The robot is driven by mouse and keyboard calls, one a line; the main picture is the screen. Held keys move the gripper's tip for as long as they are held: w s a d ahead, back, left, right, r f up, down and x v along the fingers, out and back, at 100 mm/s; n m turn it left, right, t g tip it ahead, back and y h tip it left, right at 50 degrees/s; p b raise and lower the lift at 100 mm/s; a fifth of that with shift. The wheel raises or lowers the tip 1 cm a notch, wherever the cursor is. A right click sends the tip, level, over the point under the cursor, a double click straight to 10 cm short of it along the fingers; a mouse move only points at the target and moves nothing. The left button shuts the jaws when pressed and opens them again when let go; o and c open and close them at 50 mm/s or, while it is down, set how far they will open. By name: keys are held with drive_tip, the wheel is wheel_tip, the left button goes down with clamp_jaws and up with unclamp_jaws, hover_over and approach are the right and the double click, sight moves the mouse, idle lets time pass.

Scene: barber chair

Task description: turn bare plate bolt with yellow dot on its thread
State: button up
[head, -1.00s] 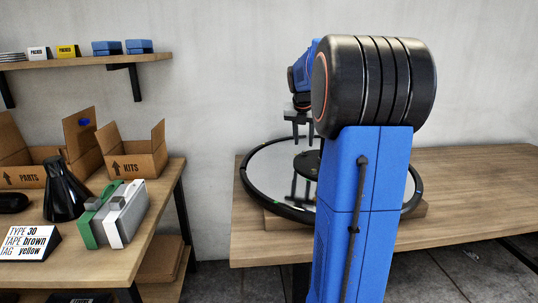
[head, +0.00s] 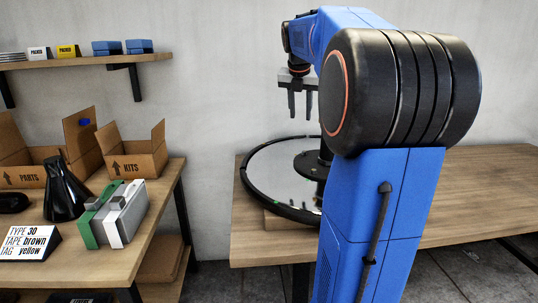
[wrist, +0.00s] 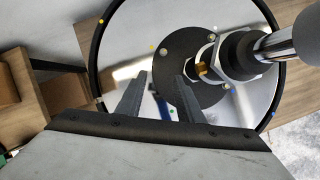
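A round mirror-like disc with a black rim (head: 250,186) lies on the bench. In the wrist view its black centre plate (wrist: 172,70) carries several small bolt heads, one at the upper left (wrist: 163,50) and one at the top (wrist: 213,35). A small yellow dot (wrist: 152,47) shows beside the upper-left one; I cannot tell whether it is on a thread. A big hex nut and a post (wrist: 240,55) stand at the plate's right. My gripper (head: 300,113) is open and empty above the disc; its fingers also show in the wrist view (wrist: 161,82).
A wooden block (head: 285,225) sits under the disc. The bench (head: 490,180) is clear to the right. Left are a table with a sign (head: 30,243), a green and white case (head: 118,215), a black cone (head: 66,190) and open boxes (head: 135,155).

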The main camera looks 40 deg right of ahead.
drive_tip(key=s+a+f+m, duration=0.2)
drive_tip(key=a+m, duration=0.1)
drive_tip(key=a, duration=0.3)
drive_tip(key=s+a+f+m+t+y, duration=0.1)
drive_tip(key=s+a+f+m, duration=0.2)
drive_tip(key=a, duration=0.4)
drive_tip(key=s+a+f+m, duration=0.2)
drive_tip(key=s+a+m, duration=0.1)
drive_tip(key=a, duration=0.3)
drive_tip(key=shift+a+f+m, duration=0.25)
drive_tip(key=shift+f+m, duration=0.15)
drive_tip(key=shift+m, duration=0.5)
drive_tip(key=shift+s, duration=0.1)
wheel_tip(320, 180, up, 8)
drive_tip(key=n+g+h, duration=0.1)
drive_tip(key=n+g, duration=0.1)
drive_tip(key=n, duration=0.8)
hover_over(304, 152)
drive_tip(key=s+a, duration=0.3)
drive_tip(key=a, duration=0.4)
drive_tip(key=x, duration=1.7)
drive_tip(key=shift+w+d+f, duration=0.15)
drive_tip(key=shift+w+d, duration=0.05)
drive_tip(key=shift+d, duration=0.25)
drive_tip(key=shift+t, duration=0.3)
clamp_jaws()
